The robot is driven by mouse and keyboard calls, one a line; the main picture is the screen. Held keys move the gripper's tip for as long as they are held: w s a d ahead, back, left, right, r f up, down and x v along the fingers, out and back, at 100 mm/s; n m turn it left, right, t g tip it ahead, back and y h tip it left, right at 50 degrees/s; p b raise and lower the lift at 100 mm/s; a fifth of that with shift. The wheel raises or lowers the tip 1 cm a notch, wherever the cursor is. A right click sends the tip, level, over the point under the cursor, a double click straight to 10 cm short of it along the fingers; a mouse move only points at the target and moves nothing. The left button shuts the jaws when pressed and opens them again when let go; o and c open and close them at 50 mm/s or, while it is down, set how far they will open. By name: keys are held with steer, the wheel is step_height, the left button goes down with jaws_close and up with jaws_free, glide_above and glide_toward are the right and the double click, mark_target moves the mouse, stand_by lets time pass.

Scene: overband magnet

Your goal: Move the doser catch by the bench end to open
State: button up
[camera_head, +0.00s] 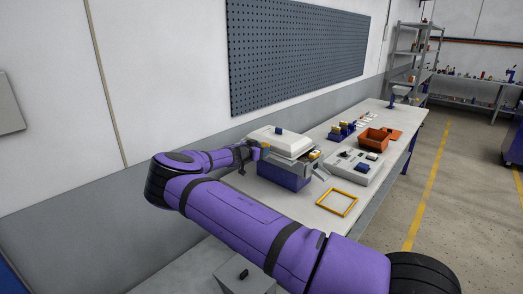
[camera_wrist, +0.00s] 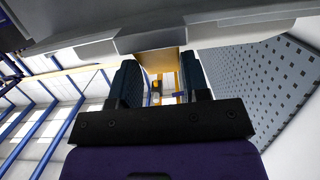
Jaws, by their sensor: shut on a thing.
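The doser, a white-lidded unit (camera_head: 280,140) on a blue base (camera_head: 284,175), stands at the near end of the bench. My gripper (camera_head: 258,150) is at its left side, partly hidden by my arm. In the wrist view, the two dark fingers of my gripper (camera_wrist: 160,82) stand on either side of a tan, yellowish piece (camera_wrist: 160,62) under the grey body edge. I take this piece as the doser catch, with my gripper shut on it. Its exact position, open or closed, cannot be told.
A yellow frame (camera_head: 337,202) lies on the bench right of the doser. Behind it are a grey device (camera_head: 355,168), an orange bin (camera_head: 374,141) and small blue-and-yellow parts (camera_head: 341,131). A pegboard (camera_head: 295,50) hangs on the wall. The floor right of the bench is clear.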

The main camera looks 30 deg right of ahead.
steer(key=shift+a+f+h, duration=0.1)
steer(key=shift+f+h, duration=0.05)
steer(key=shift+h, duration=0.15)
stand_by(0.4)
steer(key=o, duration=0.9)
steer(key=v, duration=1)
steer(key=shift+s+a, duration=0.15)
steer(key=shift+a, duration=0.2)
